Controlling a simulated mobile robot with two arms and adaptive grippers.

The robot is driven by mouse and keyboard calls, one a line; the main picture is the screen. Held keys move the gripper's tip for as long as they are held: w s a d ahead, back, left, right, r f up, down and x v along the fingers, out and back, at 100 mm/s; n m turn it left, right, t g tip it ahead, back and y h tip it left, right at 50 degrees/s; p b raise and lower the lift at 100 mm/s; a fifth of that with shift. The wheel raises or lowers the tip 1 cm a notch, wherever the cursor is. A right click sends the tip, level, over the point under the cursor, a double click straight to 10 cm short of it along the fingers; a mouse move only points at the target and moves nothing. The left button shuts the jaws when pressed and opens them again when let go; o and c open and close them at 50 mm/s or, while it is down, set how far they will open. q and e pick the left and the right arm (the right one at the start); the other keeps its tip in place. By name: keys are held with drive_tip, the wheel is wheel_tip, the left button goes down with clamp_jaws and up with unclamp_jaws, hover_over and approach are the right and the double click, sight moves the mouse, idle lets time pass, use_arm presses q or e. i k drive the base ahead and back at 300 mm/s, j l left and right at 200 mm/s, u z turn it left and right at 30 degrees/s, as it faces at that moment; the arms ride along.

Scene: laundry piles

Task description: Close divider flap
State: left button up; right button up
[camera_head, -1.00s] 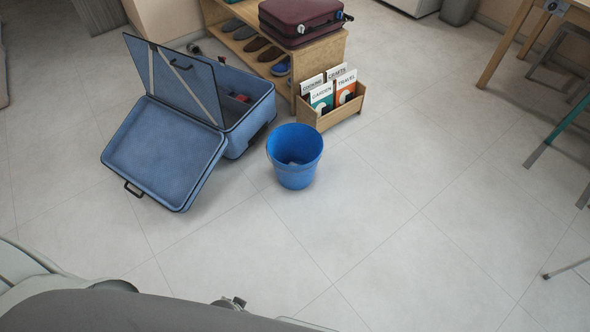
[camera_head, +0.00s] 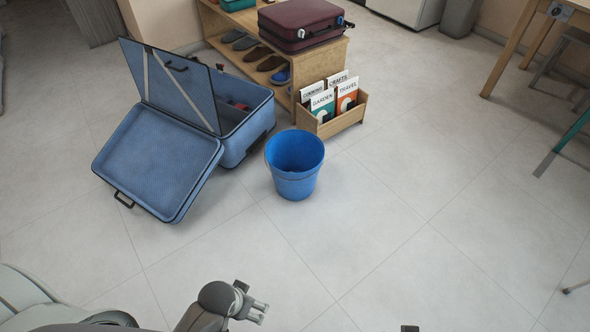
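The divider flap (camera_head: 172,82) is a dark, see-through panel with a small handle and pale straps. It stands raised, tilted over the open blue suitcase (camera_head: 245,134) at the left. The suitcase's lid (camera_head: 158,163) lies folded open toward me, its front edge low near the floor. A small red item shows inside the base; the flap hides much of the rest. My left gripper (camera_head: 259,312) is at the bottom, well short of the suitcase, its two fingers apart with nothing between them. A dark tip at the bottom edge may be my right gripper (camera_head: 410,328); its fingers are not visible.
A blue bucket (camera_head: 294,166) stands just right of the suitcase. Behind it are a wooden book box (camera_head: 335,122) and a shoe rack (camera_head: 322,60) with a maroon case (camera_head: 300,22) on top. A table and stool stand at the right. The floor in front is clear.

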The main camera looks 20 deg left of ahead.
sight(179, 86)
drive_tip(key=u, duration=1.35)
drive_tip(key=i, duration=0.25)
